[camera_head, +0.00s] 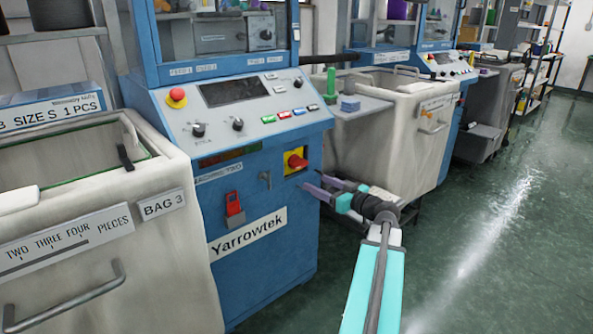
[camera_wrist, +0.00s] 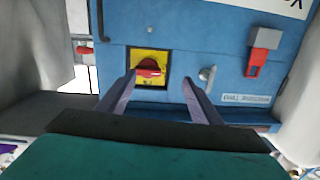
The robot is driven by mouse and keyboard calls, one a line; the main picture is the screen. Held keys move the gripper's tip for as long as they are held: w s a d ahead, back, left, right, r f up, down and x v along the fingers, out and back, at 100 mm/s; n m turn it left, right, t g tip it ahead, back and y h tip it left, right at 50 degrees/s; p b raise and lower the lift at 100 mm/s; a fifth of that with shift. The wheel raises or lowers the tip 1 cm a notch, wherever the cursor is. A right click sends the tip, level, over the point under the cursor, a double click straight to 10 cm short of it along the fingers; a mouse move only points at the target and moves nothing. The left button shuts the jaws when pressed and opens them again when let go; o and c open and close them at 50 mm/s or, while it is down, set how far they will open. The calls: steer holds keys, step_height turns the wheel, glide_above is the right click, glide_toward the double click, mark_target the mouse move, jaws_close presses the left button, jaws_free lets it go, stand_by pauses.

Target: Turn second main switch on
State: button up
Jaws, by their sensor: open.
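The main switch (camera_head: 297,161) is a red rotary handle on a yellow plate, low on the right of the blue Yarrowtek machine's front. Its handle looks about horizontal in the wrist view (camera_wrist: 148,69), where the machine appears upside down. My gripper (camera_head: 313,183) is open and empty, in front of and slightly below the switch in the head view. In the wrist view its two purple fingers (camera_wrist: 160,78) point at the panel, with the switch between them, nearer the left finger. I cannot tell the exact gap, and no contact is clear.
A metal key-like handle (camera_head: 265,179) and a red padlock-like tag (camera_head: 234,206) sit left of the switch. A red mushroom button (camera_head: 177,97) is on the panel above. Pale bins (camera_head: 398,131) stand beside the machine. The green floor (camera_head: 520,230) is open at right.

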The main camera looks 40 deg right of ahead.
mark_target(302, 163)
steer(key=shift+s+d+r+t+h, duration=0.15)
steer(key=shift+s+d+r, duration=0.2)
steer(key=shift+d+r, duration=0.25)
steer(key=shift+s+d+r+t+h, duration=0.15)
steer(key=shift+s+d+r, duration=0.15)
steer(key=shift+d+r, duration=0.25)
steer(key=shift+w+a, duration=0.1)
steer(key=shift+w, duration=0.05)
steer(key=w, duration=0.4)
steer(key=w+b, duration=0.1)
steer(key=w, duration=0.4)
steer(key=w+d+b, duration=0.1)
steer(key=w, duration=0.3)
steer(key=shift+w, duration=0.25)
steer(key=shift+c, duration=0.4)
steer(key=c, duration=0.7)
steer(key=shift+a, duration=0.15)
